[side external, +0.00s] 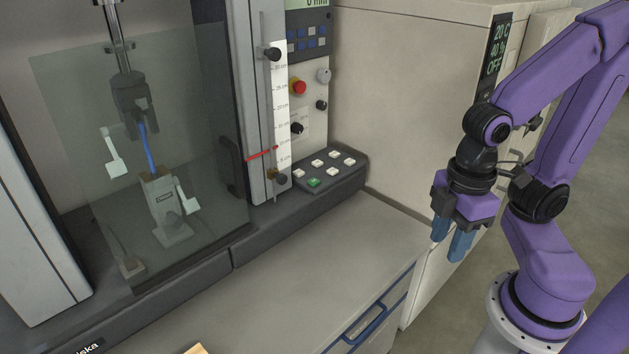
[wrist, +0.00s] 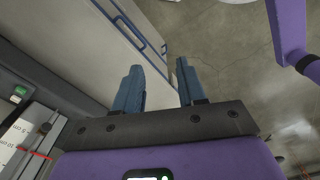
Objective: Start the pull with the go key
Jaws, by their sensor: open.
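A green key (side external: 313,182) sits on a dark key panel (side external: 330,182) at the foot of the test machine, beside several white keys (side external: 333,154). Any lettering on the green key is too small to read. It also shows in the wrist view (wrist: 21,90) as a green patch at the left edge, though I cannot tell if this is the key or a display. A blue cable sample (side external: 148,150) stands between an upper and a lower clamp behind a clear shield. My gripper (side external: 451,247) is open and empty, right of the bench and apart from the panel; its blue fingers (wrist: 158,88) point down.
The grey bench top (side external: 300,265) before the panel is mostly clear. A red stop button (side external: 299,87) and dark knobs sit above the keys. A beige cabinet (side external: 410,90) stands behind, and drawers with blue handles (side external: 365,322) face my arm.

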